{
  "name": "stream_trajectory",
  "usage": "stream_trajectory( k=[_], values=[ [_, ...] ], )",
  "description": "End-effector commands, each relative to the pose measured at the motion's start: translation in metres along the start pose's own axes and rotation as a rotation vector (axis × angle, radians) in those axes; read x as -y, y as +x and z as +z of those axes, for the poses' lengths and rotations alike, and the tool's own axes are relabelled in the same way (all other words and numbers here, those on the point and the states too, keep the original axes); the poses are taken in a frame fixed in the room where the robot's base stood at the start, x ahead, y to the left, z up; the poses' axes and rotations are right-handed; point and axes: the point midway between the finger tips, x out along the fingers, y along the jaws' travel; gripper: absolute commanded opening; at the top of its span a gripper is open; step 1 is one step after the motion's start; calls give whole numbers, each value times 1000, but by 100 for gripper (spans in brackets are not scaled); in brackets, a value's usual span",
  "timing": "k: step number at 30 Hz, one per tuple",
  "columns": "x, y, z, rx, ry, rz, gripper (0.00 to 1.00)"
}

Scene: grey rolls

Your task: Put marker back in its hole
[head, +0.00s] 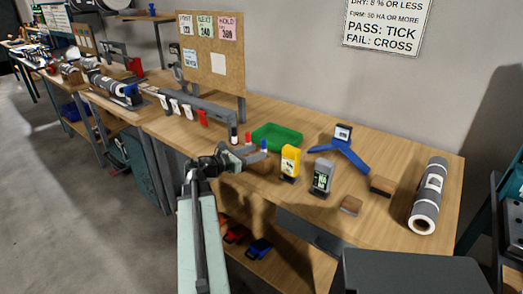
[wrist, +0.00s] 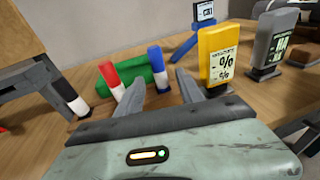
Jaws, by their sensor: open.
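The same row shows in the head view, with the blue marker (head: 263,145) rightmost. My gripper (wrist: 159,82) is open and empty. In the wrist view the blue marker's lower part appears between its fingertips, a little beyond them, and the red one is outside the left finger. I cannot tell whether the fingers touch any marker. No empty hole is clearly visible; the marker bases are partly hidden.
A green tray (head: 290,138) lies behind the markers. A yellow meter (head: 290,161) and a grey meter (head: 321,177) stand to the right. A grey rail (head: 205,108) is at left.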

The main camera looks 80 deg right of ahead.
Motion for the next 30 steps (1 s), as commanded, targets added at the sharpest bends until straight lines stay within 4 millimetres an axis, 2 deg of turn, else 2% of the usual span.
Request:
stream_trajectory(
  k=[1, 3, 7, 30],
  values=[
    [1, -12, 2, 0, 0, 3, 44],
    [1, -22, 1, 0, 0, 2, 44],
    [1, -34, 1, 0, 1, 0, 44],
    [-4, -40, -1, 0, 0, 8, 44]
  ],
)
